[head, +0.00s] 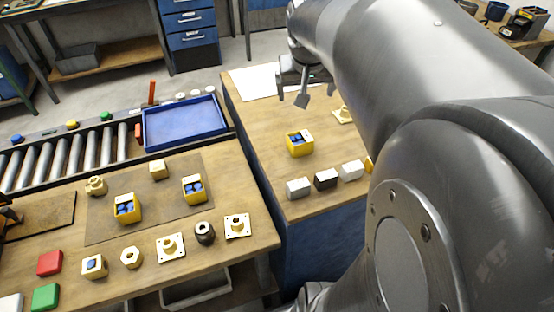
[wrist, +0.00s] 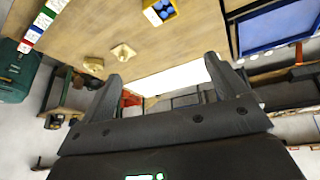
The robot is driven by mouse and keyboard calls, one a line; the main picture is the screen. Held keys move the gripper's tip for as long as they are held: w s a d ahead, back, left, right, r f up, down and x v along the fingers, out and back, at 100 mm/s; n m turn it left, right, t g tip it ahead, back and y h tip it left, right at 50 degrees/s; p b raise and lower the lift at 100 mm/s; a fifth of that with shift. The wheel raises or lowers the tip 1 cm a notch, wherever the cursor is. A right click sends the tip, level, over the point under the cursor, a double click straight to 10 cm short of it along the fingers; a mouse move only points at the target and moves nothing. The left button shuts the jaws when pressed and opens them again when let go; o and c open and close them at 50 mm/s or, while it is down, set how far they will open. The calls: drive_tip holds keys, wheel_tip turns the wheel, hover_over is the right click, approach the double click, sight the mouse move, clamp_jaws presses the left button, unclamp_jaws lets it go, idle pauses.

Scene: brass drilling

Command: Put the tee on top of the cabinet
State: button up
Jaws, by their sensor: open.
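A brass fitting with a side stub (head: 96,185), which looks like the tee, stands at the back left of the workbench (head: 225,160); its exact shape is too small to be sure. The cabinet (head: 265,115) has a wooden top and blue sides and stands right of the bench. My gripper (head: 295,88) is above the back of the cabinet top, open and empty, far right of that fitting. In the wrist view my open fingers (wrist: 162,72) have nothing between them. A flanged brass part (wrist: 123,52) and another brass piece (wrist: 93,64) lie on the cabinet top.
A yellow bin (head: 300,144), white and dark blocks (head: 326,179) and a white sheet (head: 256,82) are on the cabinet. The bench holds yellow bins (head: 126,208), flanged parts (head: 170,247) and a dark bush (head: 204,233). A blue tray (head: 185,123) sits behind. The cabinet top's left side is clear.

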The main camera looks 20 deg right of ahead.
drive_tip(key=s+a+f+n+t+y, duration=0.1)
drive_tip(key=s+a+f+n+y, duration=0.1)
drive_tip(key=s+a, duration=1)
drive_tip(key=s+f+n, duration=0.1)
drive_tip(key=s, duration=0.3)
drive_tip(key=shift+s+a+f, duration=0.25)
drive_tip(key=shift+a+f, duration=0.05)
drive_tip(key=shift+f, duration=0.1)
